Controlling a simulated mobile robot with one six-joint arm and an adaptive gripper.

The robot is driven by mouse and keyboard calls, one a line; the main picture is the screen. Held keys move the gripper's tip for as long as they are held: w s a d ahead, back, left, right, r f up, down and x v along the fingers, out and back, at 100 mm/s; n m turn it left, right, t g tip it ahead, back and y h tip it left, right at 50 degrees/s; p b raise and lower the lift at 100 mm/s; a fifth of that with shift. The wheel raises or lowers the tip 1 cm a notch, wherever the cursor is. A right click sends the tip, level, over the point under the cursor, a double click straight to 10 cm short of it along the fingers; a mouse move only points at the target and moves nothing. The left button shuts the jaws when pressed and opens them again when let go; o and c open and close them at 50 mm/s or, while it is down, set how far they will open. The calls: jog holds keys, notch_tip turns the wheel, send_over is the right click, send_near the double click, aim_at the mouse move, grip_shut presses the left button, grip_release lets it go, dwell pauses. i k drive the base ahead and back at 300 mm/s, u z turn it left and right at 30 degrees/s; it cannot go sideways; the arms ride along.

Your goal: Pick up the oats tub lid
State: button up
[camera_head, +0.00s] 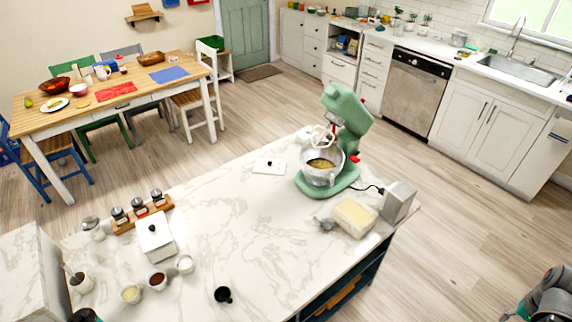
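A flat white rectangular lid (268,166) with a small dark knob lies on the marble counter, left of the mixer. It looks like the oats tub lid, though no label can be read. An open white tub (354,218) with pale cream contents stands near the counter's right edge. A white lidded box (155,236) with a dark knob stands at the left of the counter. Part of my arm shows at the bottom right corner, off the counter. My gripper cannot be made out in this view.
A green stand mixer (345,120) with a steel bowl stands right of the flat lid. A grey-white box (398,202) is beside the tub. A jar rack (142,214), small bowls and a black cup (222,294) occupy the left and front. The counter's middle is clear.

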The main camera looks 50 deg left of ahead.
aim_at(271, 166)
jog(key=z, duration=0.5)
jog(key=i, duration=1.9)
jog(key=u, duration=2.1)
